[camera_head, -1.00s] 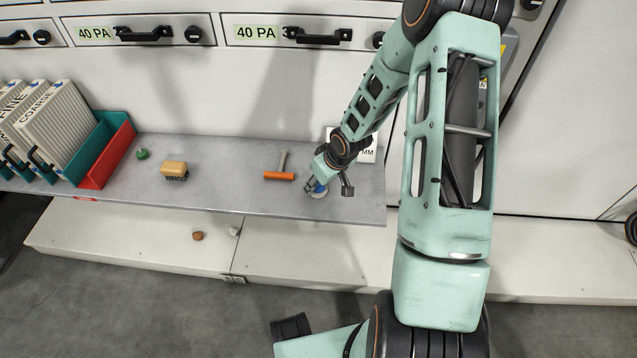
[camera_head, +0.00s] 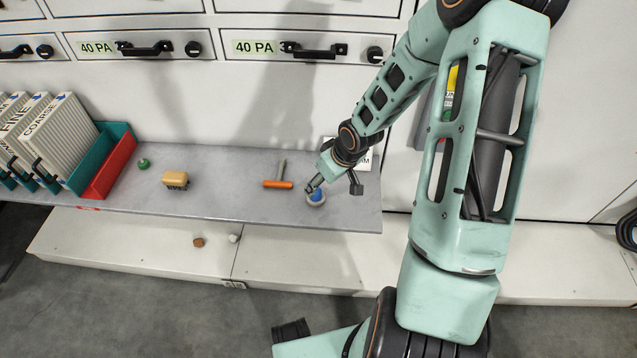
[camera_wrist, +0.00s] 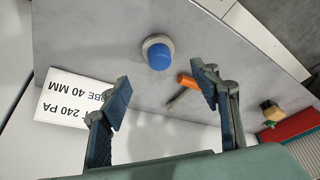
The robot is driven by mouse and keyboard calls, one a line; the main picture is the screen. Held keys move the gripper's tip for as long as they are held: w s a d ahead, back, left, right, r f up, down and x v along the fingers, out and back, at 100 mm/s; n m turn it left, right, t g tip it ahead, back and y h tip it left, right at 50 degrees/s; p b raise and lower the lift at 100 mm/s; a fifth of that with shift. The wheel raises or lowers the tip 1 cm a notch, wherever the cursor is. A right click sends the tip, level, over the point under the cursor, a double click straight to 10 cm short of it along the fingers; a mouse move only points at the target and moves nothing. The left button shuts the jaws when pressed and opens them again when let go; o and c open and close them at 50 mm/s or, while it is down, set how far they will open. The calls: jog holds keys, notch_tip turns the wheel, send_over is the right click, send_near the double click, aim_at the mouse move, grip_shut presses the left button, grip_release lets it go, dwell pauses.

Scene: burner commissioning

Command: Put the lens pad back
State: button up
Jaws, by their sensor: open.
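A round blue piece (camera_head: 316,196), which I take for the lens pad, sits on a small pale grey disc near the right end of the grey shelf. In the wrist view the blue piece (camera_wrist: 159,54) stands on the grey ring-like rim of this disc (camera_wrist: 147,45). My gripper (camera_head: 313,187) is just above and beside it. In the wrist view my gripper (camera_wrist: 164,93) has its two fingers wide apart with nothing between them. The blue piece lies beyond the fingertips, apart from them.
An orange-handled scraper (camera_head: 278,184) lies left of the disc. The shelf's front edge is close to the disc.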

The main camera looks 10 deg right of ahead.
jog(key=shift+p+v, duration=0.55)
jog(key=shift+v, duration=1.35)
